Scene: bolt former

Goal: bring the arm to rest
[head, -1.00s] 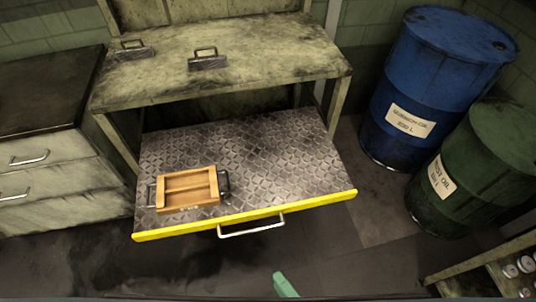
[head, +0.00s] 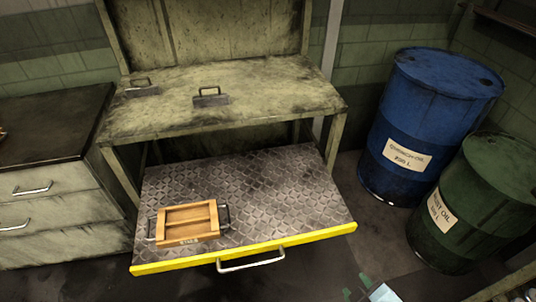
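My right gripper (head: 356,286) shows only in part at the bottom edge of the head view, right of centre. Two small green finger parts stand apart with dark floor between them, and a pale part of it lies beside them. I see nothing held there. It is in front of the pulled-out drawer (head: 270,190) and apart from its yellow front edge. A wooden tray (head: 188,241) with dark side handles rests on the drawer's patterned metal plate, at the front left. My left gripper is not in view.
A worn workbench (head: 270,85) with two dark handled pieces on top stands behind the drawer. A drawer cabinet (head: 50,205) is at the left. A blue barrel (head: 425,115) and a green barrel (head: 480,190) stand at the right. Floor before the drawer looks clear.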

